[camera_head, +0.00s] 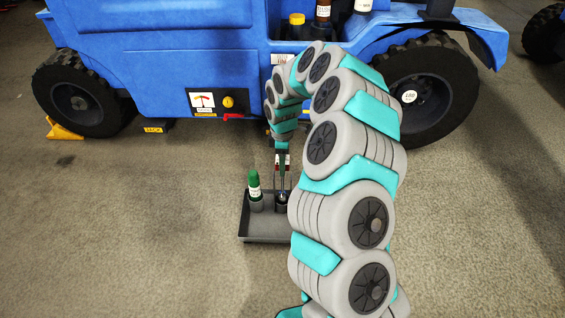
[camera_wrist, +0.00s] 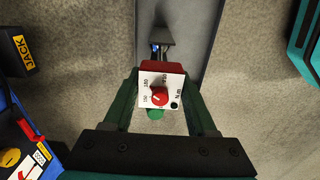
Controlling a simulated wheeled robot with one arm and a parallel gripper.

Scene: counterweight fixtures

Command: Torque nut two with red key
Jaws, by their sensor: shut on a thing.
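The red key (camera_wrist: 152,66) is between the two dark green fingers of my gripper (camera_wrist: 163,82), which is shut on it. Its white dial plate (camera_wrist: 147,82) with a red knob (camera_wrist: 160,97) and torque numbers faces the wrist camera. In the head view the red key (camera_head: 282,160) hangs at my gripper (camera_head: 283,172) above the right part of a dark tray. Its lower end is by a dark holder (camera_head: 281,201); I cannot tell whether it is in it. A green key (camera_head: 254,181) stands upright at the left. Nut two cannot be made out.
The dark tray (camera_head: 262,239) lies on the floor before a blue vehicle (camera_head: 180,65). The vehicle has a left wheel (camera_head: 78,103) and a right wheel (camera_head: 425,95), partly behind my arm. A gauge panel (camera_head: 203,102), JACK label (camera_head: 153,129) and yellow chock (camera_head: 63,131) are at left. Front-left floor is clear.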

